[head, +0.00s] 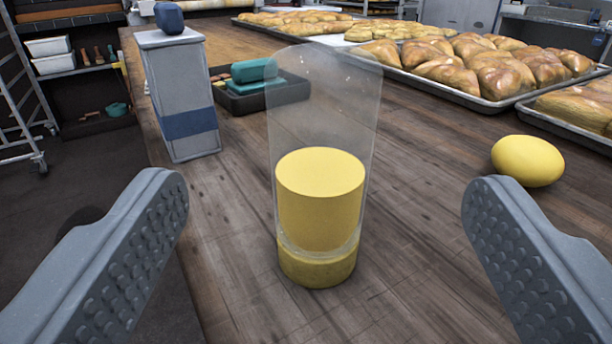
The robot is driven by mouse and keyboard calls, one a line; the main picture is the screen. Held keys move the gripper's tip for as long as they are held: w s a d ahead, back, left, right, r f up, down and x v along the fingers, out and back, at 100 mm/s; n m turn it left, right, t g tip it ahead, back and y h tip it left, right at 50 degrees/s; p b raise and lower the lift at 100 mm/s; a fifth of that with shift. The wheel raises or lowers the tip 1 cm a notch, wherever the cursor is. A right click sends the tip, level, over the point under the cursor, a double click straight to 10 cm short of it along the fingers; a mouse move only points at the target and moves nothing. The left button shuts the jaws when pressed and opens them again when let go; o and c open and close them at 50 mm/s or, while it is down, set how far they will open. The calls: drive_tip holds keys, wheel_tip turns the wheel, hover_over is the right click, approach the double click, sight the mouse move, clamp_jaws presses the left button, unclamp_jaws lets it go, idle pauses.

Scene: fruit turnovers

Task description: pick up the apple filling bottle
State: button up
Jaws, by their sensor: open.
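A clear cylinder with yellow filling inside and a yellow base (320,205) stands upright on the wooden table, in the middle of the head view. It looks like the apple filling bottle; I see no label on it. My gripper (325,215) is open, with one grey studded finger at the left and one at the right. The bottle stands between the two fingers in the picture, with a wide gap on each side. Neither finger touches it.
A grey box-like container with a blue band (182,100) stands at the back left, near the table's left edge. Behind it is a black tray (262,97) with teal items. A yellow egg-shaped object (527,161) lies at the right. Pastry trays (480,92) fill the back right.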

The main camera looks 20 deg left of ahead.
sight(323, 123)
drive_tip(key=shift+p+x, duration=1.6)
drive_tip(key=shift+x, duration=2.05)
drive_tip(key=shift+r+b+x, duration=0.15)
drive_tip(key=shift+b+x, duration=0.25)
drive_tip(key=shift+x, duration=0.9)
drive_tip(key=shift+r+b+x, duration=0.15)
drive_tip(key=shift+b+x, duration=0.2)
drive_tip(key=shift+x, duration=1)
drive_tip(key=shift+c, duration=0.3)
drive_tip(key=c, duration=0.6)
